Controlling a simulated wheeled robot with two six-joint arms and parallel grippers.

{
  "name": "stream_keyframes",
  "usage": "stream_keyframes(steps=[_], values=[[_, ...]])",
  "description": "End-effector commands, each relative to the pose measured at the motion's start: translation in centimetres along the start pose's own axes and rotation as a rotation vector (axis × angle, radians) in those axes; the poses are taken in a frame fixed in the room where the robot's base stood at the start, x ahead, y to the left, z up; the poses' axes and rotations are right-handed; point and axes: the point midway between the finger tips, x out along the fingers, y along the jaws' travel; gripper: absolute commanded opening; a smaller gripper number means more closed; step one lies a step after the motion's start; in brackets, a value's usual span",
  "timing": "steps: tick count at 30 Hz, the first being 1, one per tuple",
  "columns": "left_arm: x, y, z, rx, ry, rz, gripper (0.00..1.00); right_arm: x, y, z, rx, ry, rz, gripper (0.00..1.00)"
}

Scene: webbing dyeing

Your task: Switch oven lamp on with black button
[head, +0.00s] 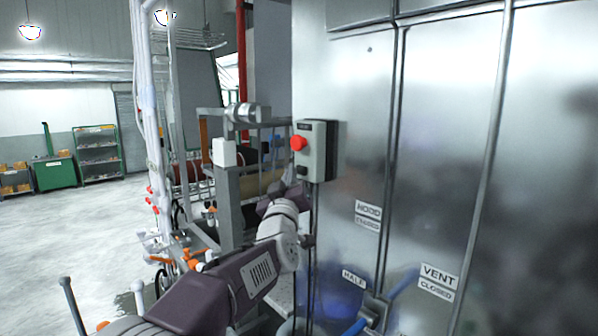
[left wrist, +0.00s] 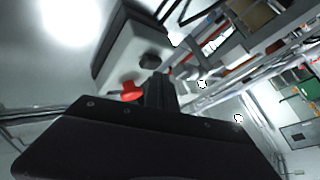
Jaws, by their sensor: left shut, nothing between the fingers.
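A grey control box (head: 319,140) with a dark back is mounted on the side of the steel oven. It carries a red button (head: 298,143), with a small dark button (head: 302,170) below it. In the left wrist view the box (left wrist: 120,58) is tilted, showing the red button (left wrist: 131,91) and the black button (left wrist: 150,61). My left gripper (head: 291,182) is just below and in front of the box. Its shut, empty fingers (left wrist: 158,88) show close to the black button; I cannot tell whether they touch it. My right gripper is not in view.
The steel oven wall (head: 440,120) fills the right side, with a vent label (head: 438,275) and blue-handled valve (head: 375,305) low down. A frame with rollers (head: 245,115) stands behind my left arm. Open floor (head: 60,235) lies at left.

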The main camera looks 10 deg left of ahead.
Motion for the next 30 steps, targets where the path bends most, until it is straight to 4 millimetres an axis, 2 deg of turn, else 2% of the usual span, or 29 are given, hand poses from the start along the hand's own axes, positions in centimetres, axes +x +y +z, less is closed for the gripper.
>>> stream_keyframes(steps=[30], values=[[0.62, 0.49, 0.43, -0.001, 0.000, 0.000, 0.00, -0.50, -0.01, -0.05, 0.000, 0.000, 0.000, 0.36]])
